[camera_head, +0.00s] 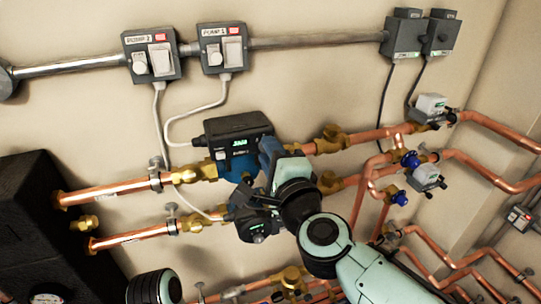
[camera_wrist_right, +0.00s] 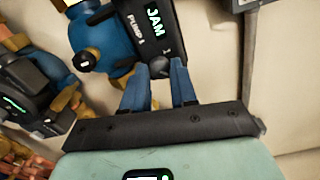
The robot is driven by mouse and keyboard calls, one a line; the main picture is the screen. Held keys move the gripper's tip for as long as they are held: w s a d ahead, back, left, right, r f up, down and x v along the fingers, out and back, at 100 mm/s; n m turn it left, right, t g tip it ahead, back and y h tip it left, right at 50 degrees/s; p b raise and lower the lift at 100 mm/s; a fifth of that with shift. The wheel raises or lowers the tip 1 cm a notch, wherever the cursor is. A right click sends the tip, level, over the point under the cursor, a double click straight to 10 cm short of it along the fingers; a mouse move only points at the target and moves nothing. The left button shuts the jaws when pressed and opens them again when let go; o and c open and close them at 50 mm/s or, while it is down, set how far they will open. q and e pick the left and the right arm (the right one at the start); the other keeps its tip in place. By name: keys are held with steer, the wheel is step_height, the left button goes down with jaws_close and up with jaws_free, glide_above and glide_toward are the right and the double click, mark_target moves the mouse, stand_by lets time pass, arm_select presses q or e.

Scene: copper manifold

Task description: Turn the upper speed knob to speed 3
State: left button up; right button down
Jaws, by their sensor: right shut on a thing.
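The upper pump (camera_head: 236,130) is blue with a dark control face and a lit green display. It also shows in the right wrist view (camera_wrist_right: 98,38), where the display reads JAM above the label PUMP 1. Its small grey speed knob (camera_wrist_right: 158,67) sits at the end of the dark face, with a "1" marked beside it. My right gripper (camera_head: 268,158) is at the right end of this pump. In the right wrist view its blue fingers (camera_wrist_right: 158,82) are on both sides of the knob, shut on it. The head view hides the knob behind the gripper. My left gripper is out of view.
A darker lower pump (camera_head: 257,227) sits just below my right gripper. Copper pipes (camera_head: 110,192) with brass valves run on both sides. Two switch boxes, one labelled PUMP 1 (camera_head: 224,47) and one beside it (camera_head: 151,53), hang above with cables. A black box (camera_head: 30,215) stands left.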

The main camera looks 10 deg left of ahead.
stand_by(0.4)
steer(key=c, duration=0.9)
jaws_free()
steer(key=v, duration=1.3)
steer(key=shift+s+d+b, duration=0.15)
steer(key=shift+b, duration=0.15)
